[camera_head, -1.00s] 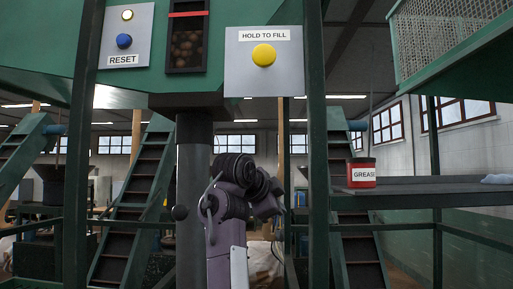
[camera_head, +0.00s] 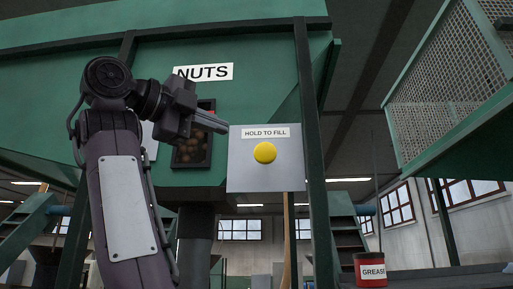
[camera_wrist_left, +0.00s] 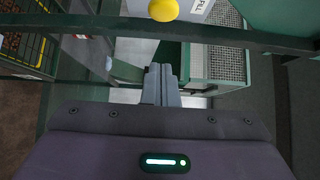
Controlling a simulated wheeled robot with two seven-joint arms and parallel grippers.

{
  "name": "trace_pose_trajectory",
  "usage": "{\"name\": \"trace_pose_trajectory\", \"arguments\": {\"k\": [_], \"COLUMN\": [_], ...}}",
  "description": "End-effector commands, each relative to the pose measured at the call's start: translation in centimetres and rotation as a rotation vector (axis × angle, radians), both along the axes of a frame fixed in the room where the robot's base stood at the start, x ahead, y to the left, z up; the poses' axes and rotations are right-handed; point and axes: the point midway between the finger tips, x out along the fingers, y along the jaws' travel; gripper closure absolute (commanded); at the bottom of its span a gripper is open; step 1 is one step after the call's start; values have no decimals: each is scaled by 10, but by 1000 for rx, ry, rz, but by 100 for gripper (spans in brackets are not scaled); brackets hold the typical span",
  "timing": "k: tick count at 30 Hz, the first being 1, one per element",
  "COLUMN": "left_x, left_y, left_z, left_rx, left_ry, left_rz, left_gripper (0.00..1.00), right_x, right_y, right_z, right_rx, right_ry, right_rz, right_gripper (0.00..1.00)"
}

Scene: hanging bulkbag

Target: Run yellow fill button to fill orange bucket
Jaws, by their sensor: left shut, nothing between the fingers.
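The round yellow fill button (camera_head: 265,152) sits on a light grey panel (camera_head: 240,178) under a "HOLD TO FILL" label. It also shows at the top edge of the left wrist view (camera_wrist_left: 163,10). My left gripper (camera_head: 226,128) is shut and empty. In the head view its fingertips point right and overlap the panel's upper left edge, left of the button and a little above it. Whether they touch the panel I cannot tell. In the left wrist view the closed fingers (camera_wrist_left: 161,72) point up toward the button, with a gap. The orange bucket and my right gripper are not in view.
A green hopper marked "NUTS" (camera_head: 203,72) fills the upper left, with a window (camera_head: 193,152) showing nuts behind my gripper. A green post (camera_head: 309,110) stands right of the panel. A red "GREASE" tin (camera_head: 371,270) sits lower right. A mesh cage (camera_head: 440,105) hangs upper right.

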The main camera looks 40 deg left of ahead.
Motion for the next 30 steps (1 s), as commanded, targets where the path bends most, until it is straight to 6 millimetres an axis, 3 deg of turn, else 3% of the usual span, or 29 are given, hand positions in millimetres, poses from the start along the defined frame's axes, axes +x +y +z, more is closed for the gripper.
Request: {"name": "trace_pose_trajectory", "arguments": {"k": [13, 17, 27, 30], "left_x": [9, 29, 100, 113], "left_y": [-2, -8, -24, -14], "left_z": [2, 3, 5, 6], "left_rx": [0, -1, -1, -5], "left_ry": [3, 4, 5, 3], "left_rz": [-1, -2, 0, 0], "left_gripper": [100, 100, 100, 100], "right_x": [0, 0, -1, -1], "right_y": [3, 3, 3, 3], "right_z": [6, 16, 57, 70], "right_rx": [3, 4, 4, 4], "right_ry": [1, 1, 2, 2], "right_rz": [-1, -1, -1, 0], "right_gripper": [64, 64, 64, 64]}}
